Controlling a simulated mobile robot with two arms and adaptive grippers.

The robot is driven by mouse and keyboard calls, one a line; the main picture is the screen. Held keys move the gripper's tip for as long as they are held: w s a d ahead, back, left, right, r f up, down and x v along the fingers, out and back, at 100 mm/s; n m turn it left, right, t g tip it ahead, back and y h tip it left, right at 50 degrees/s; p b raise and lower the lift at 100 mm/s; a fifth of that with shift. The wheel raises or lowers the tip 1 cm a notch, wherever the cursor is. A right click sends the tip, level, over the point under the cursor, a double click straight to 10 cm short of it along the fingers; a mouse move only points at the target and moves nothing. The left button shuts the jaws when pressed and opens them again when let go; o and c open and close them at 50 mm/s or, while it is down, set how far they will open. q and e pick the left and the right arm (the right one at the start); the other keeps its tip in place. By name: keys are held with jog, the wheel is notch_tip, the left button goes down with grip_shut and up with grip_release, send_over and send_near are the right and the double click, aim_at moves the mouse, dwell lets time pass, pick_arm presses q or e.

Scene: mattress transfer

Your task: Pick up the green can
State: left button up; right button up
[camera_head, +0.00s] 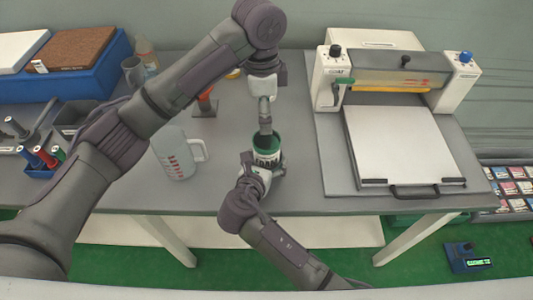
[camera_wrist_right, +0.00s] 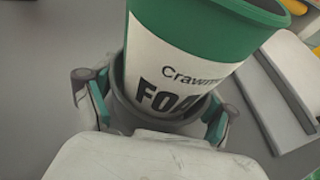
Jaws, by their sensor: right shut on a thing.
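The green can (camera_head: 266,142), open at the top with a white label, is near the front edge of the grey table. My right gripper (camera_head: 261,162) comes in from the front and is shut on it. In the right wrist view the can (camera_wrist_right: 195,60) stands between the fingers of the right gripper (camera_wrist_right: 155,105), one on each side of its lower part. I cannot tell whether its base touches the table. My left gripper (camera_head: 265,118) points down from above, its tips at the can's open top. Its fingers show edge-on, so their opening is unclear.
A clear measuring jug (camera_head: 177,155) stands left of the can. A press machine (camera_head: 400,145) with a white plate fills the table's right side. A blue tray (camera_head: 85,77) and a tool holder (camera_head: 40,160) are at the left. Bare table lies between can and press.

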aim_at(266, 147)
jog(key=shift+r, duration=0.1)
pick_arm(q)
jog(key=shift+m, duration=0.3)
jog(key=f, duration=0.8)
jog(key=s+f, duration=0.1)
jog(key=f, duration=0.3)
pick_arm(e)
jog(key=shift+w+a, duration=0.1)
pick_arm(q)
jog(key=shift+d, duration=0.1)
jog(key=shift+c, duration=0.4)
jog(key=c, duration=1.1)
jog(key=shift+r, duration=0.1)
jog(key=shift+c, duration=0.4)
jog(key=shift+r, duration=0.2)
notch_tip(266, 147, up, 10)
jog(key=shift+f, duration=0.25)
